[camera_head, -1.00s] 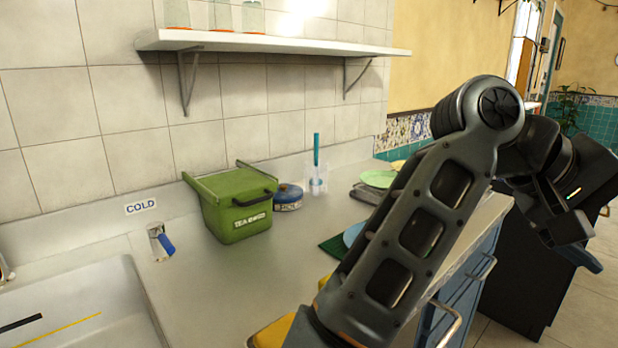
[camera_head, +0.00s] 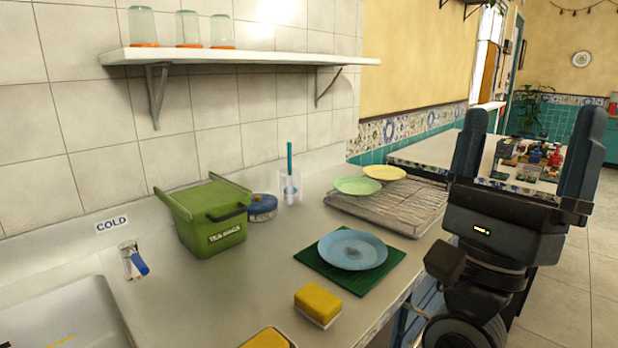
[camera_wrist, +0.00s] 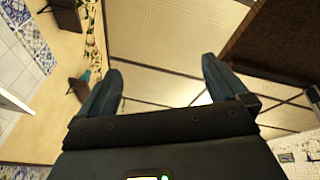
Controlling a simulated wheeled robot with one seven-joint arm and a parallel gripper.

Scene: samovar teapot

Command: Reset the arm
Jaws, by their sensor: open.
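My gripper (camera_head: 526,150) points upward at the right side of the head view, beside the counter. Its two dark fingers stand wide apart with nothing between them. In the wrist view my gripper (camera_wrist: 163,88) also shows its fingers spread and empty, with the ceiling beyond. It touches nothing that I can see.
The counter (camera_head: 215,300) holds a green tea box (camera_head: 212,222), a blue plate (camera_head: 352,249) on a green mat, a yellow sponge (camera_head: 318,304) and a wire rack (camera_head: 405,205) with two plates. A shelf (camera_head: 240,57) with glasses hangs above. Open floor lies at right.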

